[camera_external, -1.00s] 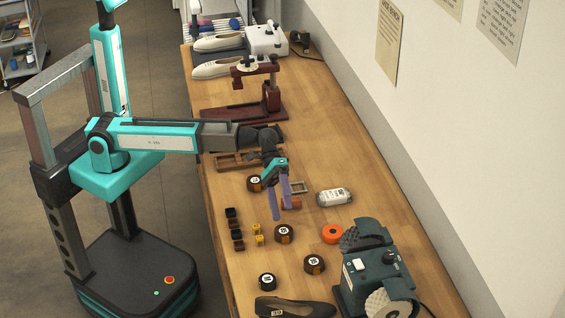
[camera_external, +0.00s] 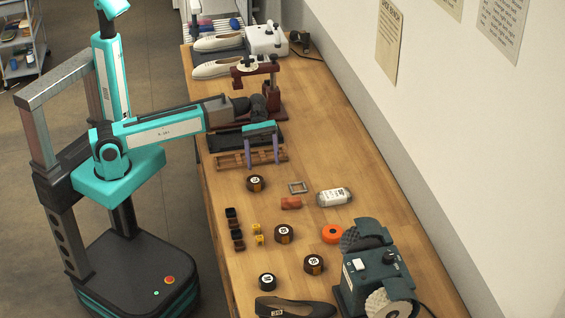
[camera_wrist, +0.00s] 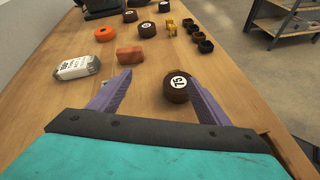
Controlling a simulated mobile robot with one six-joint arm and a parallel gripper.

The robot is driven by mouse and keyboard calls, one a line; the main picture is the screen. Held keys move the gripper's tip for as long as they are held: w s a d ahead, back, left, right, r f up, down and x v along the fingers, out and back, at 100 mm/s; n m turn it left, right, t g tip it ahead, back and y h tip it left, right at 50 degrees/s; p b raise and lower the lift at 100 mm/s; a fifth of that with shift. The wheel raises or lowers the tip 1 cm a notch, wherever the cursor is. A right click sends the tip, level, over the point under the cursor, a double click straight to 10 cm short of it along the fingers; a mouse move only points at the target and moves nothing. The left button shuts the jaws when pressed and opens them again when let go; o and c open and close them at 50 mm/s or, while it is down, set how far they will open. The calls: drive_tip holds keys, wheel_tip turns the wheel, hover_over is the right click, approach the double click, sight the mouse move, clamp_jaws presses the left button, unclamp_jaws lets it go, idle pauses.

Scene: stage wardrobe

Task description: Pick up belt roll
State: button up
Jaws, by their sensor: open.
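Several dark brown belt rolls with round white number labels stand on the wooden bench. The nearest roll (camera_external: 256,183) is apart from the others; in the wrist view this roll (camera_wrist: 178,88) reads 75 and shows beside the right fingertip. Other rolls (camera_external: 284,233), (camera_external: 314,264), (camera_external: 267,282) are spread toward the front of the bench. My gripper (camera_external: 263,163) is open and empty, with its two purple fingers pointing down behind the nearest roll, near a wooden rack. In the wrist view, the spread fingers of my gripper (camera_wrist: 158,83) frame bare bench beside the roll.
An orange ring (camera_external: 332,234), a red-brown block (camera_external: 291,203), a white labelled packet (camera_external: 334,197) and a small grey frame (camera_external: 298,187) lie nearby. Small dark and yellow pieces (camera_external: 236,234) stand at the left. A grinder (camera_external: 375,265) and dark shoe (camera_external: 295,307) are at the front.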

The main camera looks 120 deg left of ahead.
sight(255, 177)
drive_tip(key=s+a+n, duration=0.1)
drive_tip(key=s, duration=0.1)
drive_tip(key=s+a+n, duration=0.1)
drive_tip(key=s, duration=0.2)
drive_tip(key=s+a, duration=0.1)
drive_tip(key=s, duration=0.1)
drive_tip(key=shift+s+a+f+n+h+b, duration=0.2)
drive_tip(key=shift+a+n+h+b, duration=0.1)
drive_tip(key=shift+a+n+b, duration=0.1)
drive_tip(key=shift+w+d, duration=0.1)
drive_tip(key=shift+p+x, duration=0.3)
drive_tip(key=shift+x, duration=3.95)
drive_tip(key=shift+p+x, duration=0.35)
drive_tip(key=shift+x, duration=2.2)
drive_tip(key=shift+w+f, duration=0.1)
drive_tip(key=c, duration=1.2)
